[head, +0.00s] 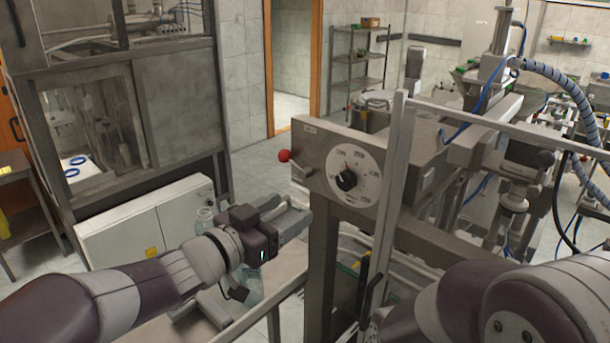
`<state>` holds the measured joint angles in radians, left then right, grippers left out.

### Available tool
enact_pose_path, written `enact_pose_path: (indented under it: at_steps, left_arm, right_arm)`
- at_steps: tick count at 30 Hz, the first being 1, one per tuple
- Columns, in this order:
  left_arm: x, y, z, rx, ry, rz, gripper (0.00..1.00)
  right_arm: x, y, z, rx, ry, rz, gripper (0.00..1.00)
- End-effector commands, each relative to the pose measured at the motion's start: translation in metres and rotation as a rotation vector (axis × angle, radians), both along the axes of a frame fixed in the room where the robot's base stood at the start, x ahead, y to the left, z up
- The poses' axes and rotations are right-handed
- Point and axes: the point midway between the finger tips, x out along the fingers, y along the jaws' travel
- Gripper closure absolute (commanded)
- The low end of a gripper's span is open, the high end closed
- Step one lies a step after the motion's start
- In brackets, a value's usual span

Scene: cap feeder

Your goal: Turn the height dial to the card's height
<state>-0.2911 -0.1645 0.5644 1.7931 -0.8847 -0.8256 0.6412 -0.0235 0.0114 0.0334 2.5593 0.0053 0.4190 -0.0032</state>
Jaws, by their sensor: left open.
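The height dial (354,177) is a round white face with marks around its edge, on the grey front panel of the machine at the centre. Its black knob (346,181) sits in the middle; the numbers are too small to read. My left gripper (290,216) is open, to the left of the dial and lower in the picture, apart from the knob. Nothing shows between its fingers. My right arm comes in at the lower right, and its gripper is not in view. I cannot make out a height card.
A red ball-ended lever (284,156) sticks out left of the dial panel. An upright metal guard post (393,190) stands just right of the dial. A white cabinet (150,225) stands behind my left arm. Open floor lies behind, towards the doorway.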

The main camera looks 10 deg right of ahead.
Motion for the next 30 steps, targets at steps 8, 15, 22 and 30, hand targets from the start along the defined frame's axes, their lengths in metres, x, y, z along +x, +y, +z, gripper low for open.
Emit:
enact_pose_path:
  at_steps: [8,15,22,30]
  left_arm:
    - [0.025,-0.038,0.009,-0.039,0.021,-0.019,0.35]
    - [0.061,-0.083,0.007,-0.037,0.021,-0.015,0.35]
    - [0.074,-0.100,0.004,-0.038,0.020,-0.013,0.35]
    - [0.076,-0.101,0.003,-0.038,0.020,-0.012,0.35]
  right_arm:
    - [0.000,0.000,0.021,0.000,0.000,0.000,0.32]
    - [0.000,0.000,0.043,0.000,0.000,0.000,0.32]
    - [0.000,0.000,0.050,0.000,0.000,0.000,0.32]
    - [0.000,0.000,0.050,0.000,0.000,0.000,0.32]
